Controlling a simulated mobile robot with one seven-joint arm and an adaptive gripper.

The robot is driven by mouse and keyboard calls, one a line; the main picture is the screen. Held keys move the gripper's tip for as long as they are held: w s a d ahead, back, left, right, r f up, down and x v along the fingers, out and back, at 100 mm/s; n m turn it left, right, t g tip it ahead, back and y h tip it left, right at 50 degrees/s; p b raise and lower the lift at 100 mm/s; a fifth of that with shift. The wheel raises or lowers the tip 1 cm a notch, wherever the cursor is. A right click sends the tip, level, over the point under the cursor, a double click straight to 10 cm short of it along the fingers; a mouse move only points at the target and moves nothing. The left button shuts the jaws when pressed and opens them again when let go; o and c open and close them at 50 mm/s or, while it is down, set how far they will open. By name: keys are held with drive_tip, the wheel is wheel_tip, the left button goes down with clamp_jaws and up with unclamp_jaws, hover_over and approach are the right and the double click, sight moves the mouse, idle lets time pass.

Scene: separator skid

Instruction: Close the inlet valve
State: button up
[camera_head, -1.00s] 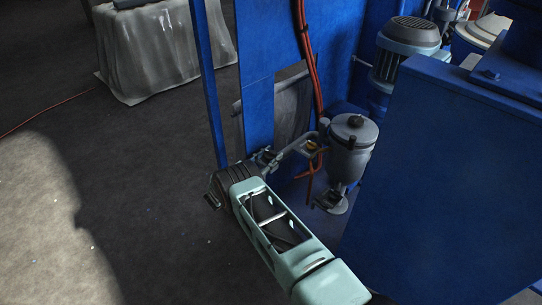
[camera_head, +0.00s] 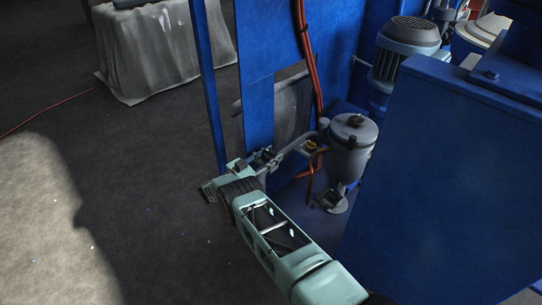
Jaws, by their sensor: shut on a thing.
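My gripper (camera_head: 258,160) is at the end of my pale green arm, left of the grey filter pot. Its fingers are small and dark in this view and are shut on the inlet valve's handle, which is mostly hidden by the gripper and the wrist. A grey pipe (camera_head: 298,144) runs from the gripper up to the right towards the grey pot (camera_head: 353,145). I cannot tell the handle's angle from here.
A blue upright post (camera_head: 208,85) and blue panel (camera_head: 256,110) stand just behind the gripper. Orange hoses (camera_head: 309,60) hang beside the pot. A large blue box (camera_head: 450,180) fills the right side. The floor (camera_head: 130,200) at left is clear. A covered table (camera_head: 165,50) stands far back.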

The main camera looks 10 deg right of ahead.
drive_tip(key=o, duration=1.2)
drive_tip(key=v, duration=1.2)
